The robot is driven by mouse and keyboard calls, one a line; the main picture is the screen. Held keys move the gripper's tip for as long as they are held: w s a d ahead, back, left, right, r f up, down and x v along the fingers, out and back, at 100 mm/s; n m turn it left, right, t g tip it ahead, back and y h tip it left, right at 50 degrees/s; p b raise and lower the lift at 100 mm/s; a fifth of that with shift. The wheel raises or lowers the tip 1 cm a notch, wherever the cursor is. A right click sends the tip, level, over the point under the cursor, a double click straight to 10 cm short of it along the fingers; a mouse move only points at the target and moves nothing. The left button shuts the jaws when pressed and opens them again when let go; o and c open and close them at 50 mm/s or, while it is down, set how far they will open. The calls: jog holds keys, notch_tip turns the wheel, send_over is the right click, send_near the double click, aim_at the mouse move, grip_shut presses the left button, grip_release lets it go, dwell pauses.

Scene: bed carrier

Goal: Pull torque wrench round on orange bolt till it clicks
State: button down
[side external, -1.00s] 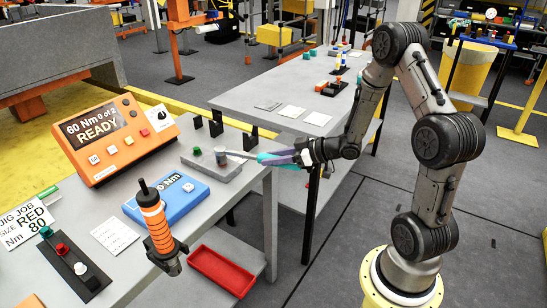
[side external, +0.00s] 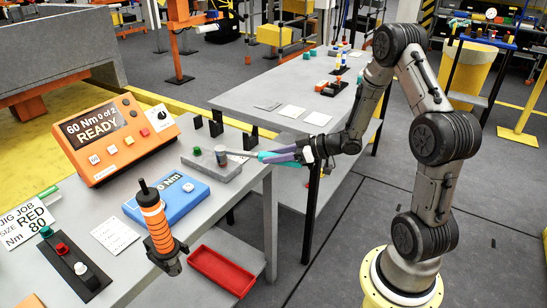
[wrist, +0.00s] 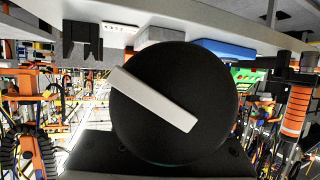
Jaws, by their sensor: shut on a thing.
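The torque wrench (side external: 277,156) has a grey shaft and a teal and purple handle. It lies roughly level, its head over a grey block (side external: 222,172) on the bench. My gripper (side external: 306,152) is shut on the handle's outer end, beyond the bench edge. In the wrist view a large black disc with a white bar (wrist: 155,100) fills the middle and hides my fingertips. On the block stand a grey round piece (side external: 221,154) at the wrench head and a small green-topped piece (side external: 197,151). No orange bolt can be made out.
An orange controller (side external: 115,138) reads "60 Nm 0 of 2 READY". A blue unit (side external: 168,200) lies before it. An orange-gripped tool (side external: 158,228) stands at the bench's front edge. Black upright brackets (side external: 215,124) stand behind the block. A red tray (side external: 222,270) sits below.

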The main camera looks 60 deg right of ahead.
jog(key=shift+d+r, duration=0.1)
jog(key=shift+r, duration=0.1)
jog(key=shift+r, duration=2.95)
